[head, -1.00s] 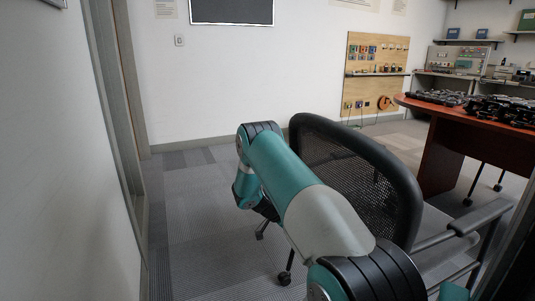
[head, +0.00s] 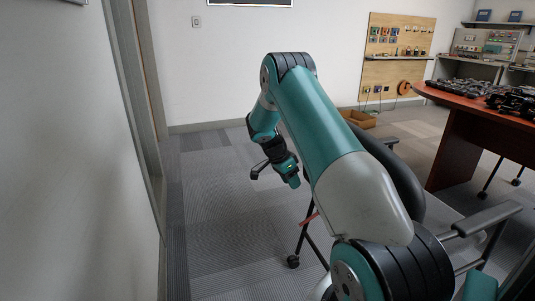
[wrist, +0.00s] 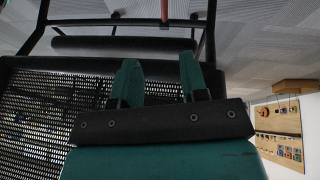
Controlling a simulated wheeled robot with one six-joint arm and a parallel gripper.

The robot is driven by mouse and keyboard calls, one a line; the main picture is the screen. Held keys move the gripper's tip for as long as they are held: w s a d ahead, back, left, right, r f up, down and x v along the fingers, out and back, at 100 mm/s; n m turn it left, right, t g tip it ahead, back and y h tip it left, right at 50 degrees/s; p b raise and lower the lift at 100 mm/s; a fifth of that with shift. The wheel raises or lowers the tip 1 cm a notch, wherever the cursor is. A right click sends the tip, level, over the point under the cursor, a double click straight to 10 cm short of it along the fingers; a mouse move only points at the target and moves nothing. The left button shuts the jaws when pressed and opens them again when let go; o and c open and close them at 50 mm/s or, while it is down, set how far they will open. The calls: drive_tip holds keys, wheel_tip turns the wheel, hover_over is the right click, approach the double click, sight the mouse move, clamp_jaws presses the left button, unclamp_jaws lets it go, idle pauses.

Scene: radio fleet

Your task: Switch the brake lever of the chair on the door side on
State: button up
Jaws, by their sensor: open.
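The office chair (head: 405,190) has a black back and stands mostly behind my arm in the head view. A small red lever (head: 309,219) shows low by the chair's legs, left of my arm. In the wrist view a red bar (wrist: 164,11) shows at the top edge, beyond the fingers, and the chair's black mesh (wrist: 40,110) fills the left. My gripper (head: 291,178) points down left of the chair, above and left of the red lever. In the wrist view my gripper (wrist: 160,78) is open and empty. My arm hides much of the chair.
A wooden table (head: 470,110) with dark devices stands at the right. A wall (head: 60,150) and door frame (head: 138,110) run close on the left. A cardboard box (head: 360,118) sits by the back wall. Carpet (head: 225,220) left of the chair is clear.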

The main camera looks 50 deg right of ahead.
drive_tip(key=w+a+r+n+t+p, duration=0.1)
drive_tip(key=w+a+r+n+p, duration=0.2)
drive_tip(key=a+r, duration=0.5)
wheel_tip(320, 180, up, 3)
drive_tip(key=shift+w+f+n+t+p, duration=0.15)
drive_tip(key=shift+w+n+t+p, duration=0.15)
drive_tip(key=shift+n+p, duration=0.25)
drive_tip(key=shift+s, duration=0.2)
